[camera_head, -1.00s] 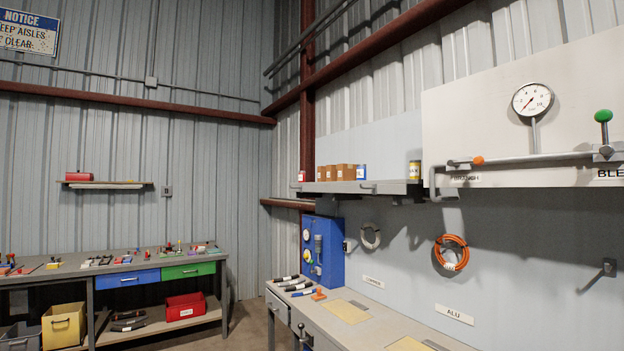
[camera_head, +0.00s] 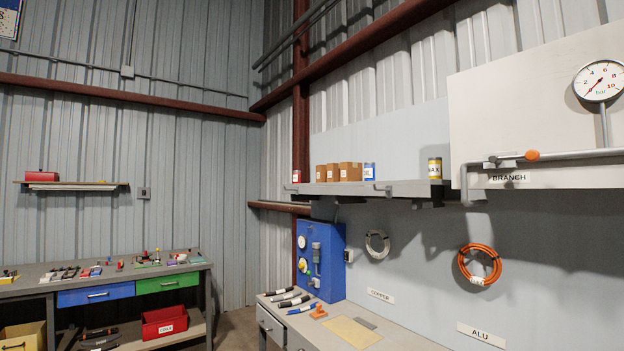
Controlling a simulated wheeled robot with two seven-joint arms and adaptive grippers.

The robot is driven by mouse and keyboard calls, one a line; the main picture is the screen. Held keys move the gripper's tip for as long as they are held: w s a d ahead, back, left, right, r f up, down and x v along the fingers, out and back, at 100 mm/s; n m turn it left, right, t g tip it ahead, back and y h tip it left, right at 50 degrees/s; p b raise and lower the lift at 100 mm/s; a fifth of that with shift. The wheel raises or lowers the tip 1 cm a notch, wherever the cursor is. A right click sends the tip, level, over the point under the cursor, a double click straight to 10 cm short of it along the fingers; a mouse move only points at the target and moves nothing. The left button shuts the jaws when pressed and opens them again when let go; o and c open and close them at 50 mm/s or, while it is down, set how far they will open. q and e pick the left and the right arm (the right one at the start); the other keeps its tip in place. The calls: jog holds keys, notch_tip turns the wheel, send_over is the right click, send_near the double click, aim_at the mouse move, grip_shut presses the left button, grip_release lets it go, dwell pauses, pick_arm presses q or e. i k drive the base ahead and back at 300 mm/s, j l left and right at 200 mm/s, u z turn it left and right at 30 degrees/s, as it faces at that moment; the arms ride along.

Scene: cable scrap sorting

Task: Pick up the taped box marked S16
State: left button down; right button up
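Several small brown cardboard boxes (camera_head: 349,172) stand side by side on the grey wall shelf (camera_head: 410,188) above the right-hand workbench. Their markings are too small to read, so I cannot tell whether one is S16. Neither of my grippers shows in this view.
A blue-and-white can (camera_head: 369,172) and a yellow can (camera_head: 434,168) share the shelf. Below is a workbench (camera_head: 385,337) with dark cylindrical items (camera_head: 290,299), near a blue wall box (camera_head: 322,262). Another bench (camera_head: 30,287) with a red bin (camera_head: 164,323) stands left. Floor shows between the benches.

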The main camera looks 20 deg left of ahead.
aim_at(321, 170)
jog(key=i+j+u, duration=0.35)
jog(key=i+j, duration=0.35)
